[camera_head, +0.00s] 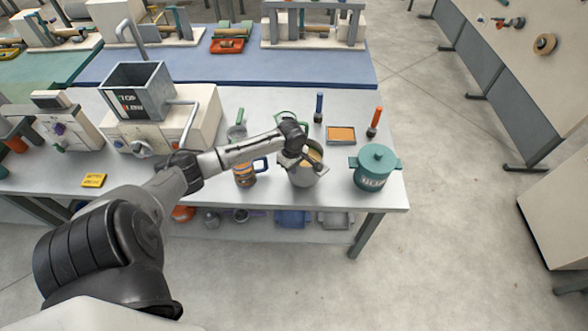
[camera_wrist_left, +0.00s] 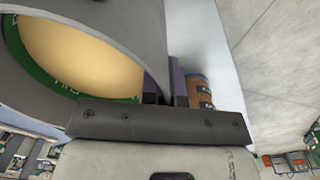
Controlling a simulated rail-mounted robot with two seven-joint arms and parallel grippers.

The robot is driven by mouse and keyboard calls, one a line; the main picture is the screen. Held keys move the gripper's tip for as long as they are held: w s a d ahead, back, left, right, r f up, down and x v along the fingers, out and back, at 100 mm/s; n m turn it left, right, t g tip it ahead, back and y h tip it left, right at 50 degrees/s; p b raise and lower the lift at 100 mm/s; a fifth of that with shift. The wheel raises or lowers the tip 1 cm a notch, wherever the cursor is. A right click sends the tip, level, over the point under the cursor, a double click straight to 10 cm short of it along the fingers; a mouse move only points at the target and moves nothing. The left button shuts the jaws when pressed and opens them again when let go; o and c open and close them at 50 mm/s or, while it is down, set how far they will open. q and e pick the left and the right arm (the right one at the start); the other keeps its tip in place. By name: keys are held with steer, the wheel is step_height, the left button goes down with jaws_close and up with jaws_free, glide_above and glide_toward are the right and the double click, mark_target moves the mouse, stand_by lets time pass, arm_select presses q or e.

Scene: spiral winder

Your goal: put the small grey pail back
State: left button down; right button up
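The small grey pail (camera_head: 304,176) is near the front edge of the grey table, right of centre in the head view. I see a yellowish round surface and a green lettered ring inside its rim. My left gripper (camera_head: 302,160) reaches it from the left, at the rim. In the left wrist view the pail's grey wall (camera_wrist_left: 125,45) runs down between the two close fingers (camera_wrist_left: 166,92), which look shut on it. The arm hides part of the pail, and I cannot tell whether its base touches the table. My right gripper is not in view.
A teal lidded pot (camera_head: 375,170) stands close on the right. A brown jar (camera_head: 245,176) stands on the left. Behind are an orange tray (camera_head: 341,134), a blue-handled tool (camera_head: 319,106) and an orange-handled tool (camera_head: 374,121). A hopper machine (camera_head: 140,95) stands farther left.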

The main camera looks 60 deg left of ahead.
mark_target(293, 180)
arm_select(q)
steer(key=shift+w+f+b, duration=0.1)
steer(key=shift+f+b, duration=0.2)
steer(key=shift+f, duration=1.55)
steer(key=shift+f, duration=0.1)
steer(key=c, duration=1.7)
jaws_free()
steer(key=shift+f, duration=0.15)
steer(key=o, duration=0.3)
steer(key=shift+o, duration=0.2)
